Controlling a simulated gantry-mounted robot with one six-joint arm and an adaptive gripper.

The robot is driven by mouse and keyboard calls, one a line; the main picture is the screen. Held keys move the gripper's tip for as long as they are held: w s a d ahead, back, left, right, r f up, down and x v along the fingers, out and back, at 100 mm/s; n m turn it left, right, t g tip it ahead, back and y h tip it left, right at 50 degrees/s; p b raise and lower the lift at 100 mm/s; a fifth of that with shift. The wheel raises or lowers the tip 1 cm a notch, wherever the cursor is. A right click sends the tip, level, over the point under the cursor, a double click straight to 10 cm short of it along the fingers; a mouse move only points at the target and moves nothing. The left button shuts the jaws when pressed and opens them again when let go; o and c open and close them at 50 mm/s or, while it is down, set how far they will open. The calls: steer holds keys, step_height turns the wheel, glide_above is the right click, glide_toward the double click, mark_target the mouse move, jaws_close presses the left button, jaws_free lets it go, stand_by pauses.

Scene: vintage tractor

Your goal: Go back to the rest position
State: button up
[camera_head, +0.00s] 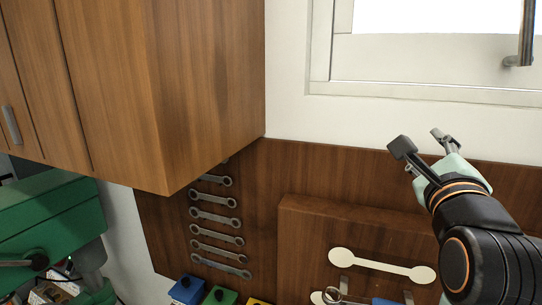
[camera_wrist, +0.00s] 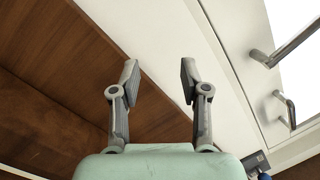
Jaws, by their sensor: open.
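My gripper (camera_head: 422,143) is at the right of the head view, raised in front of the wooden wall panel and below the window. Its two fingers are spread apart with nothing between them. The wrist view also shows my gripper (camera_wrist: 158,82) open and empty, with the pale green palm at the bottom. Past the fingers are the white wall and a brown wooden surface. My black arm fills the lower right of the head view.
A wooden cabinet (camera_head: 215,75) juts out at upper left. Several wrenches (camera_head: 215,217) hang on the wooden panel (camera_head: 160,235). A cream wrench-shaped piece (camera_head: 383,266) is on a raised board (camera_head: 310,225). Small coloured boxes (camera_head: 187,290) line the bottom. A green machine (camera_head: 50,225) stands left.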

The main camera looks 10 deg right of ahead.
steer(key=s+a+f+n+g+y+p, duration=0.2)
steer(key=a+f+n+y, duration=0.4)
steer(key=a+f+n, duration=1.3)
steer(key=s+a+f+n+g+y, duration=0.2)
steer(key=s+a+f+n+g, duration=0.1)
steer(key=s+a+f+n, duration=0.8)
step_height(320, 180, down, 4)
steer(key=shift+s+a+y+p, duration=0.4)
steer(key=shift+s+a, duration=0.4)
steer(key=shift+a, duration=0.45)
steer(key=shift+w+d, duration=0.1)
steer(key=shift+w, duration=0.05)
steer(key=shift+c, duration=0.2)
